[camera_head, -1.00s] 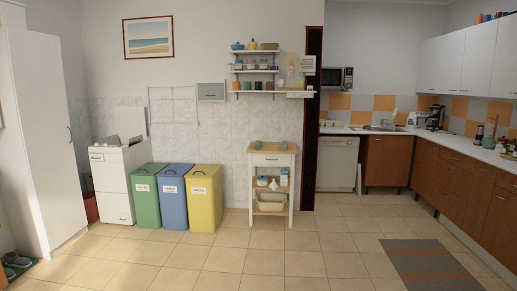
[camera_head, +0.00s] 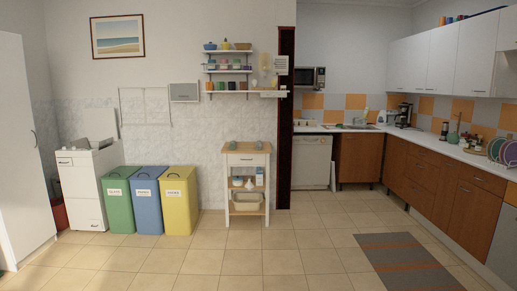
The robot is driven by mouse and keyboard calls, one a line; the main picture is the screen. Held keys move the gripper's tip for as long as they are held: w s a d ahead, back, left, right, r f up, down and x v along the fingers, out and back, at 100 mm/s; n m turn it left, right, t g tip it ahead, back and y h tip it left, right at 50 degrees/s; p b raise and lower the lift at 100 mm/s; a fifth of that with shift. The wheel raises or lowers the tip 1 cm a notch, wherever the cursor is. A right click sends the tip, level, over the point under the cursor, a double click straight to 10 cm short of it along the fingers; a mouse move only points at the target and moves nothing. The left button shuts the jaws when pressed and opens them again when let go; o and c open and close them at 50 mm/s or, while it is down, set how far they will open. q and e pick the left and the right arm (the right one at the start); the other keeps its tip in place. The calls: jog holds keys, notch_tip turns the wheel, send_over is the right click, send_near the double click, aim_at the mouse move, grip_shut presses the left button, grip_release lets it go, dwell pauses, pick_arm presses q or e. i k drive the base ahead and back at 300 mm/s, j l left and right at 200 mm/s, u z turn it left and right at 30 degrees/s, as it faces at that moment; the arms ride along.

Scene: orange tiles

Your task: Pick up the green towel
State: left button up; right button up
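I cannot make out a green towel for certain in the head view. Two small grey-green items (camera_head: 259,146) stand on the wooden top of the white kitchen cart (camera_head: 247,160), too small to identify. A teal object (camera_head: 453,137), perhaps a vase or jug, stands on the right counter. Neither of my grippers is in view.
Wooden cupboards (camera_head: 425,180) line the right. A grey striped rug (camera_head: 408,262) lies at front right. The tiled floor (camera_head: 215,262) ahead is clear.

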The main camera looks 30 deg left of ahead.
aim_at(233, 145)
jog(key=i+j+u, duration=0.6)
jog(key=i+u, duration=0.15)
jog(key=i, duration=0.35)
jog(key=i+j+u, duration=0.1)
jog(key=i+u, duration=0.25)
jog(key=i, duration=3.85)
jog(key=j+u, duration=0.05)
jog(key=j, duration=0.1)
